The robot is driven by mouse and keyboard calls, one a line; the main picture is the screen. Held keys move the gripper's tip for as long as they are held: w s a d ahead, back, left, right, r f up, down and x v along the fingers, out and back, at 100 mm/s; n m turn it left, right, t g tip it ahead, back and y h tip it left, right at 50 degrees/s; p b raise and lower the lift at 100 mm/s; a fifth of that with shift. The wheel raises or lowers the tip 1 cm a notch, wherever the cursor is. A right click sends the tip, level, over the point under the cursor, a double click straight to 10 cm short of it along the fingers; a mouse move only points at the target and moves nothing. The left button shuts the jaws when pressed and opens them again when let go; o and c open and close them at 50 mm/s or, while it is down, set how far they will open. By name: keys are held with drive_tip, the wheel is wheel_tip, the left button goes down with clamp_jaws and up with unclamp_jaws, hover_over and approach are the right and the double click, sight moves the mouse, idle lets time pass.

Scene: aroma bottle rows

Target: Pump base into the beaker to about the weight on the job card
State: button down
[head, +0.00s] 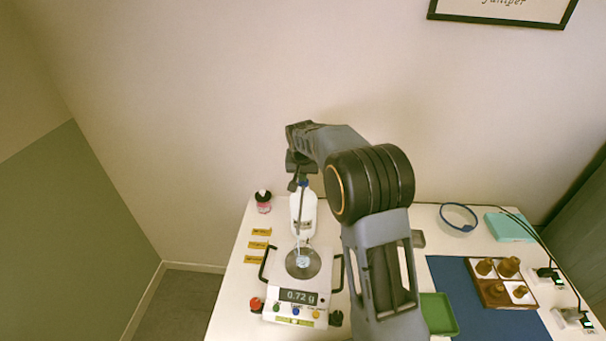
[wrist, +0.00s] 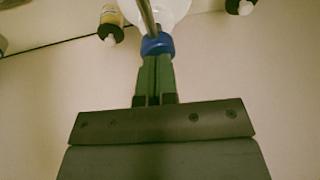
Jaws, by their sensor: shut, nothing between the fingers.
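A white pump bottle (head: 303,214) with a blue collar stands at the back of the scale, partly covered by its own spout tube. My gripper (head: 301,182) is at the top of this bottle. In the wrist view my gripper (wrist: 155,62) is shut and empty, with its fingertips at the blue collar (wrist: 156,44). A metal tube runs up past the collar there. The beaker (head: 302,262) is small and clear and sits on the round pan of the scale (head: 283,311). The scale display (head: 298,296) reads 0.72 g. I cannot make out a job card.
To the right are a green tray (head: 437,314), a blue mat (head: 451,271), and a wooden box of brown bottles (head: 492,297).

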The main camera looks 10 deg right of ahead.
drive_tip(key=shift+f, duration=0.6)
drive_tip(key=shift+r, duration=0.2)
drive_tip(key=shift+r+p, duration=0.35)
drive_tip(key=shift+p, duration=0.05)
drive_tip(key=w+d+v, duration=0.1)
drive_tip(key=v, duration=1.2)
drive_tip(key=shift+a+r, duration=0.3)
drive_tip(key=shift+a, duration=0.1)
